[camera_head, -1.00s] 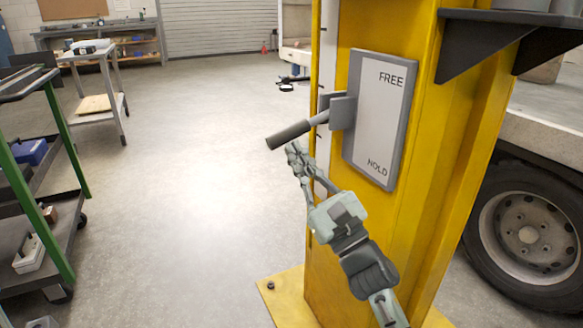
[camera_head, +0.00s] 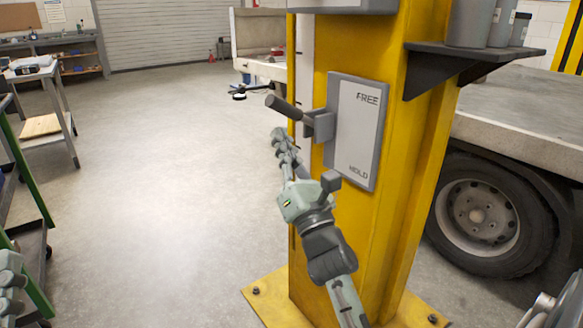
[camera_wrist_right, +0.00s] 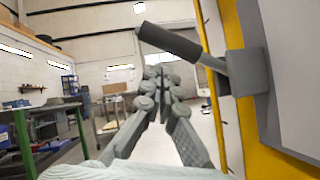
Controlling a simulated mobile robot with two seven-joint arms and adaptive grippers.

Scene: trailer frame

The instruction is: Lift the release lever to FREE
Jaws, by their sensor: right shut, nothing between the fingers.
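The release lever (camera_head: 284,107) has a dark grip on a metal rod and sticks out left from a grey bracket on the yellow post. Its free end points up and left, higher than the bracket. The grey-white plate (camera_head: 357,130) beside it reads FREE at the top and HOLD at the bottom. My right gripper (camera_head: 279,138) is shut and empty, just below the lever's grip; I cannot tell whether they touch. The wrist view shows the shut fingers (camera_wrist_right: 165,78) below and left of the grip (camera_wrist_right: 170,42). Part of my left gripper (camera_head: 9,284) shows at the left edge.
The yellow post (camera_head: 385,215) stands on a bolted base plate. A dark shelf (camera_head: 455,62) with grey containers juts from its right side, near a truck wheel (camera_head: 482,215). A green-framed cart (camera_head: 34,255) stands at left. The floor between is clear.

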